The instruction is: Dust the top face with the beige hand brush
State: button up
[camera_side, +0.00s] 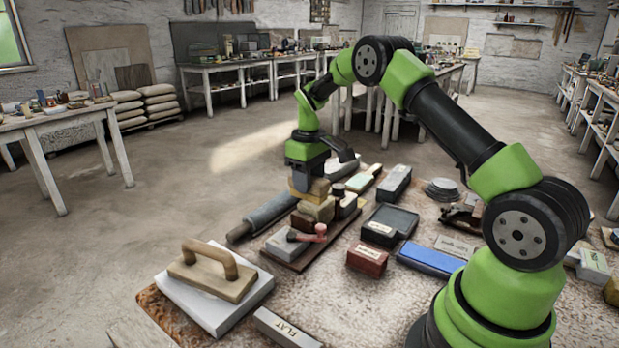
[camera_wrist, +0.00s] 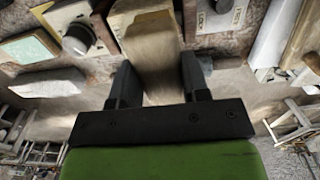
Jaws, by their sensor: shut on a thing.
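My gripper (camera_side: 308,171) is over the far middle part of the worktable, pointing down. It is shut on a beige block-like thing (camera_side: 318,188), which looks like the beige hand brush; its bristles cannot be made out. In the wrist view the beige thing (camera_wrist: 150,38) runs up from between the two dark fingers (camera_wrist: 159,83). Another tan block (camera_side: 317,209) is just below it; I cannot tell whether they touch. A pale slab (camera_side: 225,311) lies at the front left with a wooden handled float (camera_side: 213,281) on its top face. Which top face is meant is not clear.
A dark roller (camera_side: 262,216) lies left of my gripper. A bar marked FLAT (camera_side: 282,328) lies in front.

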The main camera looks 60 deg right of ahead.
jog(key=shift+f, duration=0.6)
jog(key=shift+w, duration=1.1)
jog(key=shift+s, duration=2.25)
jog(key=shift+w, duration=0.1)
jog(key=shift+w, duration=2.15)
jog(key=shift+s, duration=0.1)
